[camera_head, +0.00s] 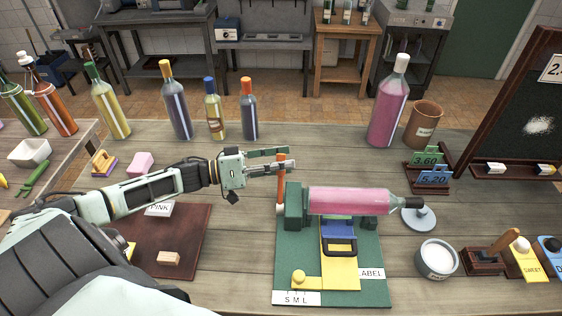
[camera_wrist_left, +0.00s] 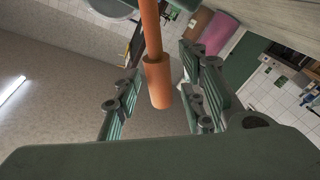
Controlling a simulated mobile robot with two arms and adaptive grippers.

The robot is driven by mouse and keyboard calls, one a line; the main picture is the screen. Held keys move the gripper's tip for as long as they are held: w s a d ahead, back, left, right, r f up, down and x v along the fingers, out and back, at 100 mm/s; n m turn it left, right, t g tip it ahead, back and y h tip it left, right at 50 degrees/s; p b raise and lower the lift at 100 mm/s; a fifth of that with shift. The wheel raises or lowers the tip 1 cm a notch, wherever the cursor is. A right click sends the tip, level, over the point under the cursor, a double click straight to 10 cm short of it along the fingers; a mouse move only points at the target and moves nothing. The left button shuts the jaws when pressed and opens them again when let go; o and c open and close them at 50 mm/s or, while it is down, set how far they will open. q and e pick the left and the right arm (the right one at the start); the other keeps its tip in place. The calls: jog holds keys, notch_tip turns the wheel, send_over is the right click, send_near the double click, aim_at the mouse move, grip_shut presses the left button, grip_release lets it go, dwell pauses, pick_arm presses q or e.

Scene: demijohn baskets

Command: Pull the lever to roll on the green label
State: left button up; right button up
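The labelling machine has a green base (camera_head: 300,262) with a pink bottle (camera_head: 350,200) lying on its rollers, neck to the right. An upright orange lever (camera_head: 281,190) stands at its left side; its handle (camera_wrist_left: 159,82) shows in the left wrist view. My left gripper (camera_head: 280,159) is at the lever's top, fingers apart, pointing right. In the left wrist view the handle lies between the open fingers (camera_wrist_left: 160,68), with gaps on both sides. A small green patch (camera_head: 338,217) shows below the bottle; I cannot tell if it is the label. My right gripper is not in view.
A blue part with a black handle (camera_head: 340,247) and a yellow slider (camera_head: 340,273) sit on the base. Price signs (camera_head: 433,178) and a white bowl (camera_head: 438,260) stand to the right. Several upright bottles (camera_head: 176,105) stand behind. A brown board (camera_head: 180,240) lies left.

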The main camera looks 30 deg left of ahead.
pick_arm(q)
jog(key=shift+c, duration=0.2)
grip_shut()
